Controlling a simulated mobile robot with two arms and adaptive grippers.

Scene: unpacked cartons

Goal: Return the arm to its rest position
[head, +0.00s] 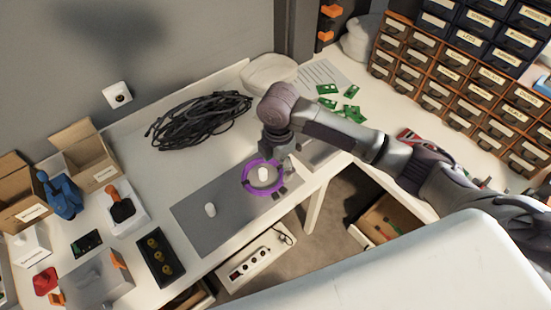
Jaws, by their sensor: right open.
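My right arm comes in from the right and reaches over the white workbench (225,262). My right gripper (279,172) points down at the right end of the grey mat (205,235), open. Close beside and partly under it is a purple ring (248,187) with a small white rounded piece (263,174) inside its outline. Whether the fingers touch the ring is too small to tell. A second small white piece (210,210) lies on the mat to the left, apart from the gripper. My left gripper is not in view.
A black cable coil (200,120) lies behind the mat. Green circuit boards (327,89) lie near the drawer cabinet (455,85) on the right. Open cartons (88,160), a blue tool (63,195) and a black tray (160,257) crowd the left. A power strip (255,262) sits below the bench edge.

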